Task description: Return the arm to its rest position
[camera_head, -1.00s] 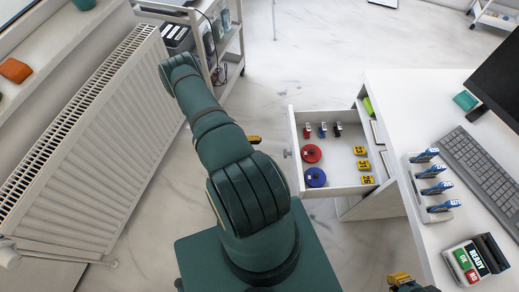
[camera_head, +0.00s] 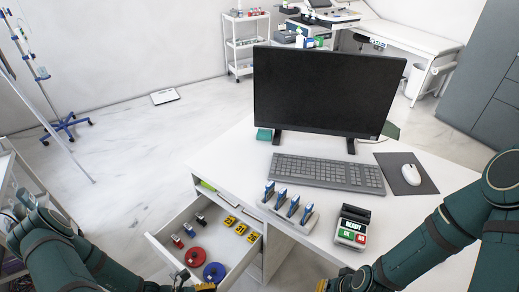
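My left arm (camera_head: 75,262) comes in from the lower left, dark green. My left gripper (camera_head: 192,284) is at the bottom edge, by the near side of the open drawer (camera_head: 160,246); its fingers are mostly cut off. My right arm (camera_head: 435,240) comes in from the right and reaches down in front of the desk (camera_head: 225,152). My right gripper (camera_head: 335,284) is at the bottom edge, below the box marked READY, OK and NO (camera_head: 352,227); its fingertips are largely out of view. I see nothing held, but cannot tell either gripper's opening.
The drawer holds a red disc (camera_head: 195,257), a blue disc (camera_head: 214,272), yellow number tags (camera_head: 241,229) and small sticks. A rack of blue-white devices (camera_head: 288,206), a keyboard (camera_head: 328,172), monitor (camera_head: 325,90) and mouse (camera_head: 411,174) are on the desk.

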